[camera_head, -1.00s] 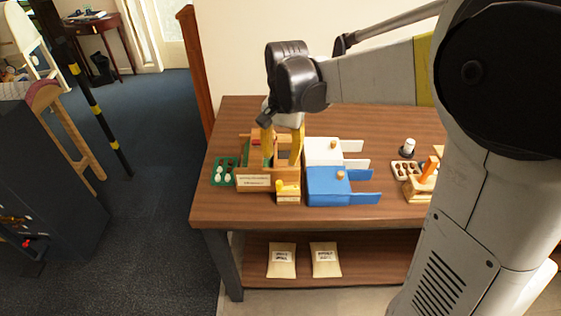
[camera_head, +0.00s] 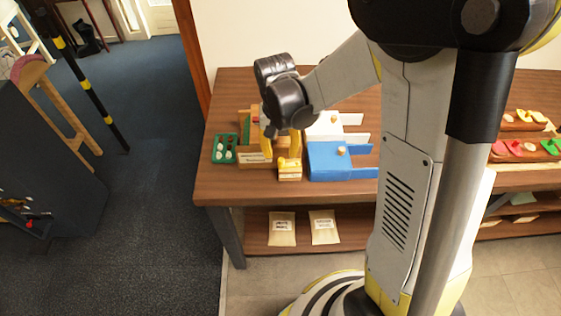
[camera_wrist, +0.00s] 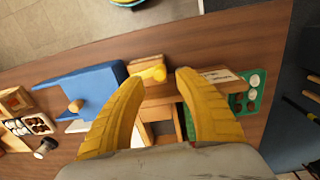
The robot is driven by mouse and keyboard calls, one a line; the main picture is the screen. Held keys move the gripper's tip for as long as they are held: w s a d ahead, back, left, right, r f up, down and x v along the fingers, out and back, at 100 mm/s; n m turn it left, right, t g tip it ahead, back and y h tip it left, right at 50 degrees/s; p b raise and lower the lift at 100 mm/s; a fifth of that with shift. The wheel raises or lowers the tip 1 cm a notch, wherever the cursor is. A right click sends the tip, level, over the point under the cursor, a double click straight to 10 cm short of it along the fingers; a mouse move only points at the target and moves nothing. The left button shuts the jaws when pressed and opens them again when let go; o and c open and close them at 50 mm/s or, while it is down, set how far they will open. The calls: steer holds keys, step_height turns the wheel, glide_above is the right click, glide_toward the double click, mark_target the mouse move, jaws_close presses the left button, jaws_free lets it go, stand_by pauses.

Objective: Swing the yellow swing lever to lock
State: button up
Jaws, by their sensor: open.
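The yellow swing lever (camera_head: 289,163) sits on a small wooden block (camera_head: 290,174) near the table's front edge, left of the blue box. In the wrist view, the lever (camera_wrist: 155,73) lies across its block (camera_wrist: 146,63), just beyond and between my fingertips. My gripper (camera_head: 281,155) is open and empty, pointing down over the wooden fixture (camera_head: 250,157) behind the lever. In the wrist view, my gripper (camera_wrist: 158,78) has its two yellow fingers spread apart. I cannot tell whether a finger touches the lever. My wrist and fingers hide part of the fixture in the head view.
A blue box (camera_head: 328,162) with a wooden knob stands close right of the lever. A white box (camera_head: 326,129) is behind it. Two packets (camera_head: 282,228) rest on the lower shelf.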

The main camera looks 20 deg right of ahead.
mark_target(281, 158)
step_height(281, 158, down, 4)
steer(key=shift+d+f+b, duration=0.1)
steer(key=shift+f+b, duration=0.15)
steer(key=shift+b, duration=0.3)
jaws_close()
steer(key=shift+w+d+m+b, duration=0.1)
steer(key=shift+w+m+b, duration=0.2)
steer(key=shift+m, duration=0.5)
jaws_free()
